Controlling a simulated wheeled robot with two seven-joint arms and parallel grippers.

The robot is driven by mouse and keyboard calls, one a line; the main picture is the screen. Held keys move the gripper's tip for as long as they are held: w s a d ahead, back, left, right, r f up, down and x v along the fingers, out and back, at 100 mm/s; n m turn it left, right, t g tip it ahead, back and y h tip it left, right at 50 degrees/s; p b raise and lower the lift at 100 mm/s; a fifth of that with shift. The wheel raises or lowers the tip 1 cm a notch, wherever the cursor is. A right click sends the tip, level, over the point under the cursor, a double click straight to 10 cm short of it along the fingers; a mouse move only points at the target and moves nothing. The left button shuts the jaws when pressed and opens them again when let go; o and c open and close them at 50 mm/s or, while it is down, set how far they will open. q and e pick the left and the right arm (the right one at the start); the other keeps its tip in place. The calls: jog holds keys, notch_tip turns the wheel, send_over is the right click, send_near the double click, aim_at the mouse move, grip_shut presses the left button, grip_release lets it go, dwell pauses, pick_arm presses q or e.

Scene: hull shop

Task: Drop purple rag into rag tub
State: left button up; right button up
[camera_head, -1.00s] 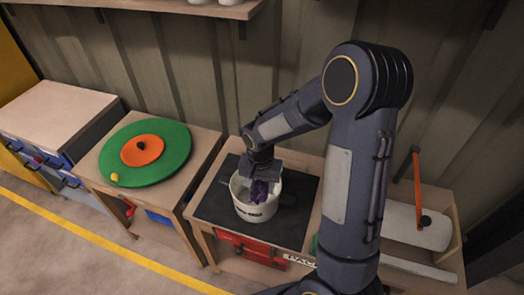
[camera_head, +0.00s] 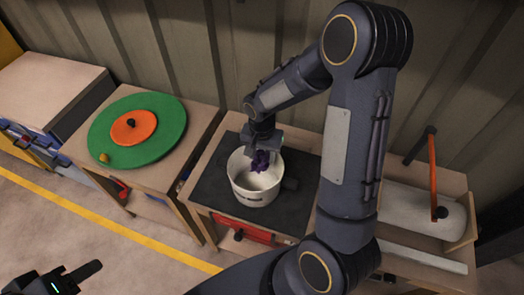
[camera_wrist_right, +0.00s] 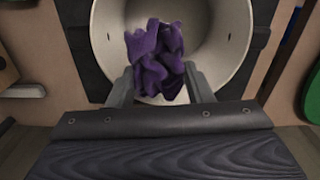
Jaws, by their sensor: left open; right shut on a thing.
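The purple rag (camera_head: 261,160) hangs crumpled from my right gripper (camera_head: 264,144), which is shut on it. It is over the far inner side of the rag tub (camera_head: 257,197), a white round bucket with dark lettering. In the right wrist view the rag (camera_wrist_right: 156,62) sits between the two fingertips (camera_wrist_right: 160,84), in front of the tub's open mouth (camera_wrist_right: 225,35). I cannot tell whether the rag touches the tub wall. My left gripper (camera_head: 62,279) is open and empty at the bottom left, over the floor.
Left is a table with a green disc (camera_head: 165,118) and orange centre. Right is a white roll (camera_head: 420,213) with an orange bar (camera_head: 433,180).

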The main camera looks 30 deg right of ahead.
aim_at(262, 154)
jog(key=shift+f, duration=0.6)
jog(key=o, duration=1)
jog(key=shift+r, duration=0.1)
jog(key=shift+r, duration=3.85)
